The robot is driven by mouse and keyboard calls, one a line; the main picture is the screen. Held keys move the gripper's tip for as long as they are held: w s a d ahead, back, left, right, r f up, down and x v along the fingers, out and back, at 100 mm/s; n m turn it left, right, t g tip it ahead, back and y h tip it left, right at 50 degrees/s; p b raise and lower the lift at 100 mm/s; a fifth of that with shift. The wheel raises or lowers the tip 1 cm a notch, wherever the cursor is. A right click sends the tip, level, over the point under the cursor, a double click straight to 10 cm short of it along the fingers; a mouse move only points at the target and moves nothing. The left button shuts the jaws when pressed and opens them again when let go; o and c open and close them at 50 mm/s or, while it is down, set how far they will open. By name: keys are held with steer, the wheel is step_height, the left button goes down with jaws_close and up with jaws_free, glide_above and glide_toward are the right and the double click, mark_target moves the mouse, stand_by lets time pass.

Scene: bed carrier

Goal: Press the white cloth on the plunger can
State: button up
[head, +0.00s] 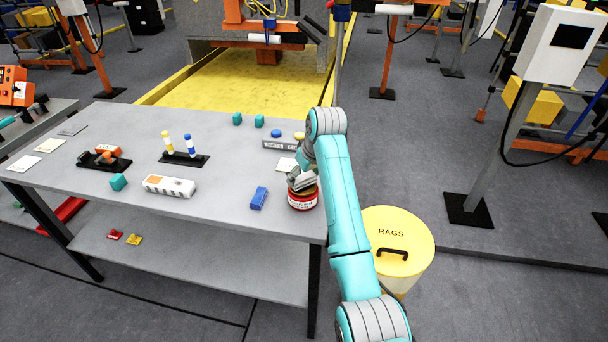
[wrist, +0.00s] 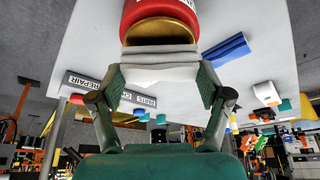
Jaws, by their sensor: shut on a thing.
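The plunger can (head: 302,203) is red with a white label and stands upright near the table's right front corner. In the wrist view the can (wrist: 158,12) is at the top, with its brass-coloured dish (wrist: 160,32) facing me. My gripper (wrist: 160,82) is shut on the white cloth (wrist: 160,70), a folded stack between the two fingers. In the head view the cloth (head: 301,182) is at the can's top, partly hidden by my arm. The cloth's edge is right by the dish; I cannot tell whether it presses on it.
A folded blue cloth (head: 259,198) lies left of the can, and a white case (head: 169,186) further left. A sign box (head: 281,144) stands behind. The yellow-lidded RAGS bin (head: 396,232) is on the floor to the right. The table's front middle (head: 220,218) is clear.

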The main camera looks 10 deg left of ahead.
steer(key=shift+f, duration=0.45)
stand_by(0.7)
steer(key=shift+r, duration=0.1)
steer(key=shift+r, duration=3.45)
